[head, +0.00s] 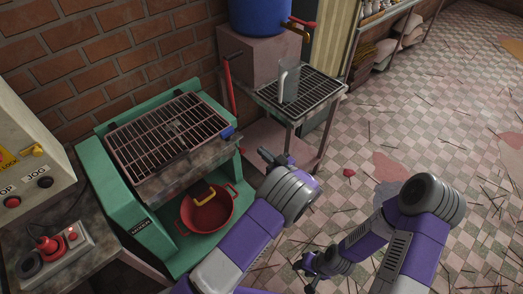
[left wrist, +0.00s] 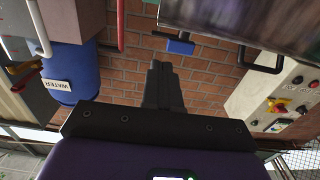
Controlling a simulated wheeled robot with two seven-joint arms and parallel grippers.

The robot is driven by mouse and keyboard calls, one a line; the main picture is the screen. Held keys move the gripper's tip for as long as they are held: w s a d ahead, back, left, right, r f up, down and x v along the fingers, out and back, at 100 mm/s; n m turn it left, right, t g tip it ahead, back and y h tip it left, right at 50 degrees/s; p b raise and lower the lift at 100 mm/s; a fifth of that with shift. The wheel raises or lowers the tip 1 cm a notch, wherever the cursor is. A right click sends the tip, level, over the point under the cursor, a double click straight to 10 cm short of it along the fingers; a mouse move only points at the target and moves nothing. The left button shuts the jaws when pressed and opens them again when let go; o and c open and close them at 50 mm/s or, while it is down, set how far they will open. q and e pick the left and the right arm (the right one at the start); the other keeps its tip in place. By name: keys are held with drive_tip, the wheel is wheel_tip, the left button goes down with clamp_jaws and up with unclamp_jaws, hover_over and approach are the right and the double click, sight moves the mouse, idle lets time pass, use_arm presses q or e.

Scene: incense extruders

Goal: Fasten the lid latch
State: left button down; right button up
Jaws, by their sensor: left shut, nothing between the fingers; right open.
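A green machine (head: 128,195) carries a dark slatted grate lid (head: 168,130) on top. A small blue piece, possibly the latch, (head: 228,133) sits at the lid's front right corner. It also shows in the left wrist view (left wrist: 180,45), just beyond my fingertips and apart from them in the picture. My left gripper (head: 268,156) is shut and empty, to the right of the blue piece. Its closed fingers also show in the left wrist view (left wrist: 158,68). My right gripper (head: 304,266) is open and low over the floor, away from the machine. Whether the blue piece is engaged I cannot tell.
A red lever (head: 229,84) rises behind the lid corner. A red pot (head: 207,212) sits in the machine's lower opening. A metal rack table (head: 298,90) with a clear jug stands to the right, near a blue water barrel (head: 262,14). Control boxes (head: 28,150) stand left.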

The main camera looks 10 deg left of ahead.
sight(231, 132)
use_arm(q)
drive_tip(key=b+x, duration=0.1)
drive_tip(key=x, duration=1)
drive_tip(key=shift+w+a, duration=0.15)
drive_tip(key=shift+a, duration=0.05)
use_arm(e)
drive_tip(key=shift+f, duration=0.85)
use_arm(q)
drive_tip(key=shift+a+b, duration=0.1)
drive_tip(key=shift+b, duration=0.25)
